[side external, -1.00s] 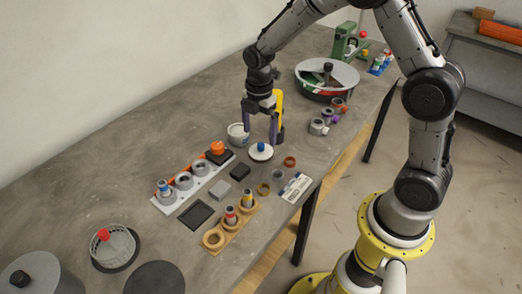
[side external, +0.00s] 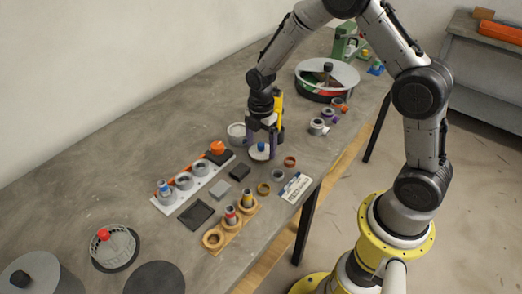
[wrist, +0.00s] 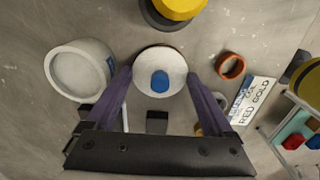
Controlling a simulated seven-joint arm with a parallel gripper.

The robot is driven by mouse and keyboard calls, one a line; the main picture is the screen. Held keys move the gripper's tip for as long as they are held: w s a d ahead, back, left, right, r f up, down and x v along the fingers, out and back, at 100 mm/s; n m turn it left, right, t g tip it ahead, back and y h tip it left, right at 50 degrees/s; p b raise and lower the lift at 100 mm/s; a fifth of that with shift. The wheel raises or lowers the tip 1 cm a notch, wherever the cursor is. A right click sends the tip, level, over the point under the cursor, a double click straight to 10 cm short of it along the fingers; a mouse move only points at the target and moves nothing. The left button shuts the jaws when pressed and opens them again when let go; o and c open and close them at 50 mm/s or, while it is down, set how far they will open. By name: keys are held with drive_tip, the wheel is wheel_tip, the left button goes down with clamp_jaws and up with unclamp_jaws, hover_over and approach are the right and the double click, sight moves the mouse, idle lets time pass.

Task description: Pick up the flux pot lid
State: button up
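The flux pot lid, a white disc with a blue knob (wrist: 160,81), lies on the grey bench; it also shows in the side view (side external: 257,154). My gripper (wrist: 158,78) is open, with its purple fingers on either side of the lid. In the side view my gripper (side external: 262,152) is low over the bench around the lid. I cannot tell whether the fingers touch the rim. A white open pot (wrist: 80,72), likely the flux pot, stands just left of the left finger; it shows partly in the side view (side external: 237,133).
A yellow-topped dark object (wrist: 178,8) stands close beyond the lid. In the side view, a white rack (side external: 165,203) and a wooden ring stand (side external: 228,228) are nearer the camera.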

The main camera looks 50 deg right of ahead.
sight(261, 144)
drive_tip(key=c, duration=0.4)
drive_tip(key=shift+r, duration=0.5)
wheel_tip(261, 144, up, 2)
drive_tip(key=shift+r, duration=0.2)
drive_tip(key=shift+s+a+r, duration=0.15)
drive_tip(key=shift+s+r, duration=1.7)
drive_tip(key=shift+s, duration=0.5)
drive_tip(key=shift+s+a+r, duration=0.15)
drive_tip(key=shift+s+r, duration=1.7)
drive_tip(key=shift+s, duration=0.45)
drive_tip(key=shift+s+a+r, duration=0.15)
drive_tip(key=shift+s+r, duration=1.7)
drive_tip(key=shift+s, duration=0.5)
